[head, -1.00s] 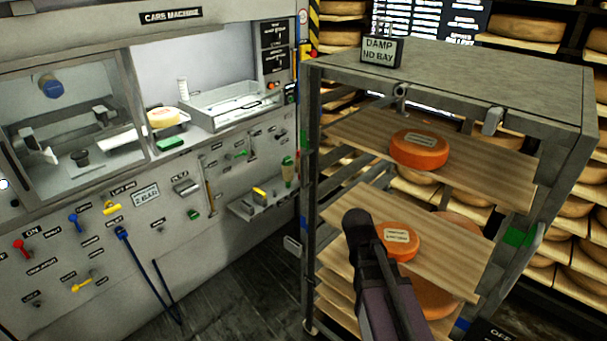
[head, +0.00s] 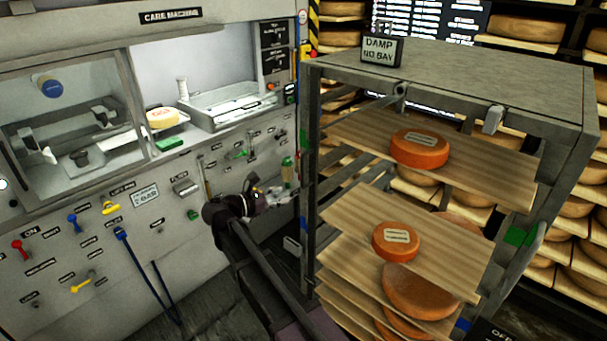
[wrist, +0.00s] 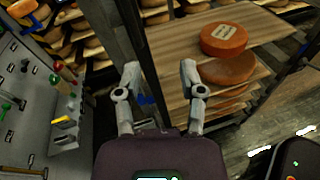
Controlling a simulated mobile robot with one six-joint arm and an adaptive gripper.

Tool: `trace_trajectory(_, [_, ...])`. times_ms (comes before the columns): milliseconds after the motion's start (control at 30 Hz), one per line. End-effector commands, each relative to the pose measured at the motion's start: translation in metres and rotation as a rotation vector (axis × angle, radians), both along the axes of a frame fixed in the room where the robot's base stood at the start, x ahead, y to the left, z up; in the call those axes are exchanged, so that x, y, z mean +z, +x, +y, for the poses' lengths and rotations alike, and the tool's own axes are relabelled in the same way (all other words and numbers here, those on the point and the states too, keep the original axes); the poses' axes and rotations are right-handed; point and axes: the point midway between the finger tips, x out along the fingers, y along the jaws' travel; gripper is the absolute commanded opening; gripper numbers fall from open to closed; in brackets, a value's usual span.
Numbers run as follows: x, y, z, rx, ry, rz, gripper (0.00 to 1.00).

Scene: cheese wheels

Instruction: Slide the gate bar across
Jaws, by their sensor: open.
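My gripper (head: 284,194) is open and empty. It is in front of the care machine, beside the left front post of the cheese rack (head: 520,72). In the wrist view its two fingers (wrist: 160,78) are spread apart, with the dark rack post (wrist: 142,45) between and beyond them. I cannot tell for sure which part is the gate bar. A grey fitting (head: 492,120) and a round bracket (head: 400,91) sit under the rack's top front edge. A small grey block (head: 292,244) is low by the left post.
Orange cheese wheels lie on the rack's upper board (head: 505,178) and lower board (head: 450,262), which jut out. The care machine (head: 60,190) stands at left with levers and a small ledge (wrist: 64,138). A narrow strip of floor (head: 195,318) is clear.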

Motion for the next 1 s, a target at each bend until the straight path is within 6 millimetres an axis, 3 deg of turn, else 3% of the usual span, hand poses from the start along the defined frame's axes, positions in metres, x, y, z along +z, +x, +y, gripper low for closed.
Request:
trace_trajectory(33, [0.006,0.001,0.017,0.021,-0.047,0.004,0.51])
trace_trajectory(100, [0.013,-0.001,0.031,0.041,-0.102,0.01,0.51])
trace_trajectory(300, [0.022,-0.003,0.047,0.063,-0.173,0.016,0.51])
trace_trajectory(767, [0.022,-0.002,0.045,0.063,-0.173,0.016,0.51])
trace_trajectory(1000, [0.022,0.008,0.033,0.062,-0.172,0.017,0.51])
